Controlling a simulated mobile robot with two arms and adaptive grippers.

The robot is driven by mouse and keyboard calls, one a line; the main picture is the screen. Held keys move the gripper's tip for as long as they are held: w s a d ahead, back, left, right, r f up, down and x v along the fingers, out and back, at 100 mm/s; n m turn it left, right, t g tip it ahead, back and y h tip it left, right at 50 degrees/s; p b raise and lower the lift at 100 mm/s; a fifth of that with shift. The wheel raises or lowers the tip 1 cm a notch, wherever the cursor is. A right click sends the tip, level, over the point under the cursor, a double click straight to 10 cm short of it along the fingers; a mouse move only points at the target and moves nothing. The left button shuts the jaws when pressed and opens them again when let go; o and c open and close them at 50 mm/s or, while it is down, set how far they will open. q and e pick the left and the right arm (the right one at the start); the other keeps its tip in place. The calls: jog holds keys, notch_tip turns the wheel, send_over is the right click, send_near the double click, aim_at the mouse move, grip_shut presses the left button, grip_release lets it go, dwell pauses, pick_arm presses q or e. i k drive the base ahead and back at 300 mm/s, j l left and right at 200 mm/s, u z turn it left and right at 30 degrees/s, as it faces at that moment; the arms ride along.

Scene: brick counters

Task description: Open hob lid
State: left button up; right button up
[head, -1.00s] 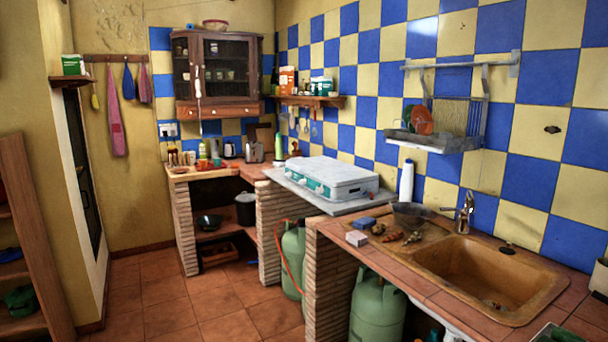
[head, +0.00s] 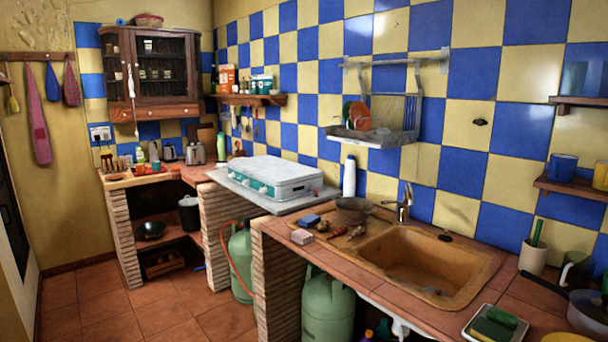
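The hob (head: 264,188) is a white and teal camping stove on a grey slab (head: 240,198) between the brick counters. Its pale lid (head: 276,170) lies flat and closed over the top. The knobs are on its front side, facing left. Neither of my grippers shows in the head view, so I cannot tell whether they are open or shut.
The sink (head: 425,262) is set in the tiled counter at right, with a tap (head: 404,203). A dish rack (head: 375,125) hangs above. Gas bottles (head: 327,308) stand under the counters. Free floor (head: 150,310) lies at lower left.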

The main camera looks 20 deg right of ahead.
aim_at(277, 172)
jog(key=i+z, duration=0.35)
jog(key=i+j+z, duration=0.15)
jog(key=z, duration=0.25)
jog(key=i+j+z, duration=0.35)
jog(key=i+l, duration=0.05)
jog(key=l, duration=0.05)
